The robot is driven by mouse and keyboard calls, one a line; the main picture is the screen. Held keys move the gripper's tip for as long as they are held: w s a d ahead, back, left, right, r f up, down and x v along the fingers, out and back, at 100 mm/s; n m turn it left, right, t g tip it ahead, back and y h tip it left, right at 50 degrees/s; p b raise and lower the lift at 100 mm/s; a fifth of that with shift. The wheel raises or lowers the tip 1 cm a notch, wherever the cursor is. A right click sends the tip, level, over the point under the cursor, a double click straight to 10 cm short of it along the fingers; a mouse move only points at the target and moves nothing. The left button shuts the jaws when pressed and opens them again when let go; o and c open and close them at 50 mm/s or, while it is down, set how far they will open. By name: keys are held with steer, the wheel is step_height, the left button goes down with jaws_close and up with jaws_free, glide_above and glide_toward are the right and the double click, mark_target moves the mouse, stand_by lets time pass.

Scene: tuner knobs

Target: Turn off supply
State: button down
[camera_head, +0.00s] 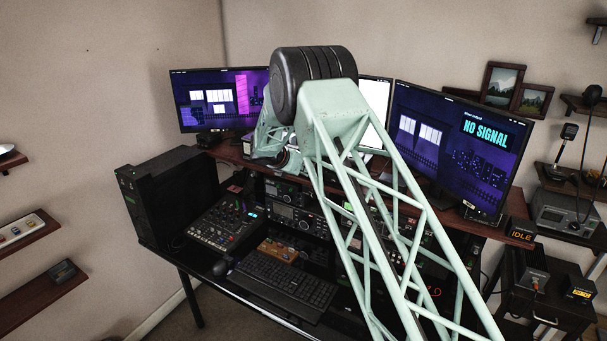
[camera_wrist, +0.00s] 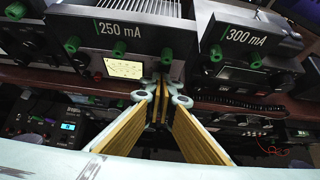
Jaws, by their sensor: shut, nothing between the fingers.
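In the wrist view, a dark supply unit marked 250 mA (camera_wrist: 165,42) stands at the top centre, with green terminals and a lit pale meter (camera_wrist: 123,68). A second dark unit marked 300 mA (camera_wrist: 245,78) stands to its right, also with green terminals. Small reddish parts show on the fronts; whether either is a power switch I cannot tell. My gripper (camera_wrist: 159,90) is shut and empty, with its yellow-brown fingers in front of the lower right of the 250 mA unit. Contact is unclear. In the head view, my arm hides the gripper and these units.
Several monitors stand on the desk's upper shelf; the right one (camera_head: 455,140) reads NO SIGNAL. Below are a mixer (camera_head: 225,222), a keyboard (camera_head: 285,280) and stacked radios (camera_head: 298,215). A small IDLE display (camera_head: 522,234) sits at the shelf's right end. Cables hang at the right.

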steer(key=shift+w+r, duration=0.15)
steer(key=shift+r, duration=0.25)
steer(key=shift+w+r+p, duration=0.25)
steer(key=shift+r+p, duration=0.25)
steer(key=shift+r, duration=0.4)
steer(key=s+f+b+v, duration=0.1)
steer(key=b+v, duration=0.1)
steer(key=v, duration=1)
steer(key=shift+s+a+f+b, duration=0.2)
steer(key=shift+b, duration=0.1)
steer(key=shift+d, duration=0.1)
stand_by(0.4)
